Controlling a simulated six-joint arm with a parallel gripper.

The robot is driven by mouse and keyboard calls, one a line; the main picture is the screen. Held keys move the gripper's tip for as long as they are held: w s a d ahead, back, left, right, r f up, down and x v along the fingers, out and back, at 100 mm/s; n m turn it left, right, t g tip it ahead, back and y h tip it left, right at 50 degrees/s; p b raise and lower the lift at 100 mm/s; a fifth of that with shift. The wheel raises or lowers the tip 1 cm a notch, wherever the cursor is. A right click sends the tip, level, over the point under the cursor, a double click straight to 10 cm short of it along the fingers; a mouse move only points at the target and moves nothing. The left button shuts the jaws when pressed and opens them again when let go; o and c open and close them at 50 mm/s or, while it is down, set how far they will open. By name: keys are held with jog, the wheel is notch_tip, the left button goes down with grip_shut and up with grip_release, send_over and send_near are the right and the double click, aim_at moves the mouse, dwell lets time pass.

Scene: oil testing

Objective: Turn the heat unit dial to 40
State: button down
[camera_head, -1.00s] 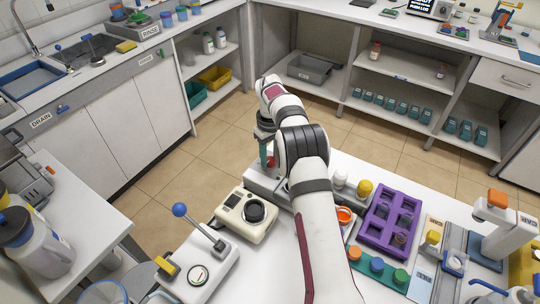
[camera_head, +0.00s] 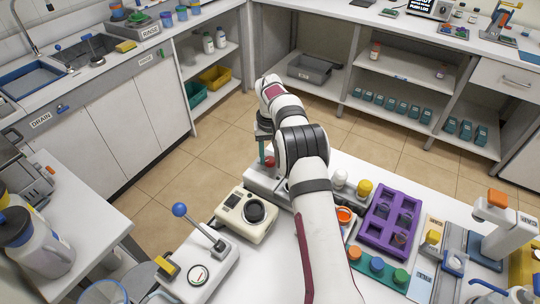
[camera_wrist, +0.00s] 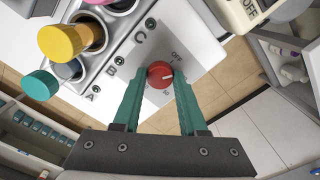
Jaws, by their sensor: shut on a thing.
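The red dial (camera_wrist: 160,75) is on the white face of the heat unit (camera_wrist: 198,62). An OFF mark shows above and right of the dial; the other marks are too small or hidden to read. A pale line on the dial points right in the wrist view. My gripper (camera_wrist: 160,78) has teal fingers, one on each side of the dial, and is shut on it. In the head view the dial (camera_head: 270,161) shows beside my gripper (camera_head: 265,158) at the unit's far left end. My arm hides part of the unit there.
Vials with a yellow cap (camera_wrist: 60,42) and a teal cap (camera_wrist: 41,84) stand close to my gripper. A beige device with a black knob (camera_head: 254,212), a lever unit (camera_head: 197,275) and a purple rack (camera_head: 374,243) stand on the table.

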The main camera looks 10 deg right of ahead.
aim_at(270, 159)
jog(key=m, duration=0.5)
jog(key=shift+m, duration=0.4)
jog(key=shift+w, duration=0.1)
dwell(0.3)
jog(key=shift+c, duration=2.2)
grip_release()
notch_tip(270, 159, up, 12)
